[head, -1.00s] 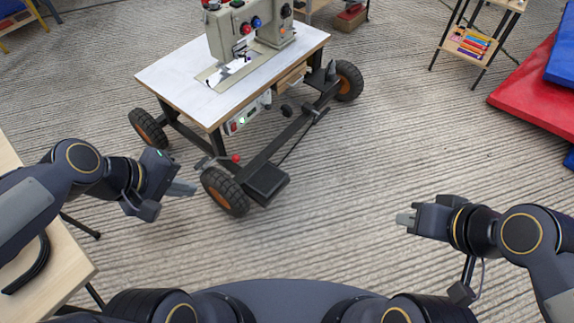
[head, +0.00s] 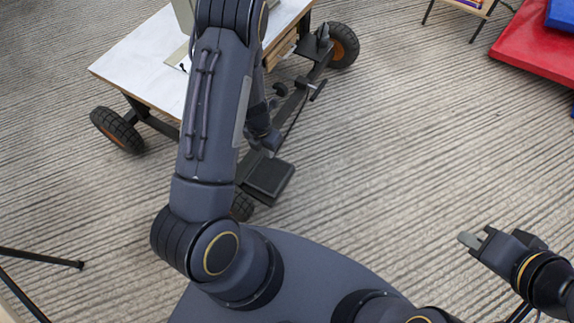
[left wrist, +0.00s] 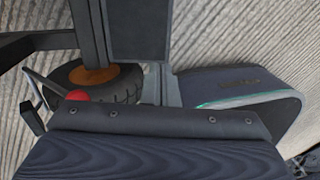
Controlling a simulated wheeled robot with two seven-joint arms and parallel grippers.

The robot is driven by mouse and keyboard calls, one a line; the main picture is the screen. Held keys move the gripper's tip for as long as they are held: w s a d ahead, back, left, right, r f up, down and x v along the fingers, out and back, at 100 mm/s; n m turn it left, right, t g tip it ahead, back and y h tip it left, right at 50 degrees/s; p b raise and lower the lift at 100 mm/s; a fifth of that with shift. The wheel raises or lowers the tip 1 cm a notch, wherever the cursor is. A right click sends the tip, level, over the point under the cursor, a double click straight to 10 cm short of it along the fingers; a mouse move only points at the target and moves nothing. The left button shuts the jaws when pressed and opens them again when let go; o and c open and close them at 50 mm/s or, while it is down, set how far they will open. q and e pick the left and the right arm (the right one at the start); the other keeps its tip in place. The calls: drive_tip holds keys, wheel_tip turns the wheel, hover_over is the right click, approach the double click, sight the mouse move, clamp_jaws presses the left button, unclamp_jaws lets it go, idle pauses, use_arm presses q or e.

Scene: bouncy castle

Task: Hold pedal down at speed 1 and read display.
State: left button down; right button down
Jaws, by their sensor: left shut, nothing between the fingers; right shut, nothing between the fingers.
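The black foot pedal (head: 268,180) lies low at the near end of the sewing cart's frame. It also shows at the top of the left wrist view (left wrist: 140,30). My left arm reaches across the cart, and my left gripper (head: 269,151) points down at the pedal's far edge, shut and empty. In the left wrist view its grey fingers (left wrist: 162,85) meet the pedal's edge in the picture. I cannot tell whether they touch it or whether the pedal is pressed. The display and control box are hidden behind my arm. My right gripper (head: 474,241) is shut and empty over the floor.
The white cart tabletop (head: 135,70) and most of the sewing machine are behind my left arm. Cart wheels stand at left (head: 118,130) and back right (head: 341,45). A red knob (left wrist: 77,95) is near a wheel. A red mat (head: 535,45) lies at right; the middle floor is clear.

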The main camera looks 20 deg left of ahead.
sight(277, 178)
use_arm(q)
drive_tip(key=shift+w+a+f+n, duration=0.1)
drive_tip(key=shift+w+f+n, duration=0.2)
drive_tip(key=shift+f, duration=0.4)
drive_tip(key=f+b, duration=0.2)
drive_tip(key=f, duration=0.2)
drive_tip(key=d+f+b, duration=0.1)
drive_tip(key=f+b, duration=0.2)
drive_tip(key=f, duration=0.2)
drive_tip(key=d+f+b, duration=0.1)
drive_tip(key=f+b, duration=0.1)
drive_tip(key=f, duration=0.3)
drive_tip(key=shift+s+b, duration=0.15)
drive_tip(key=shift+b, duration=0.25)
drive_tip(key=shift+r, duration=0.1)
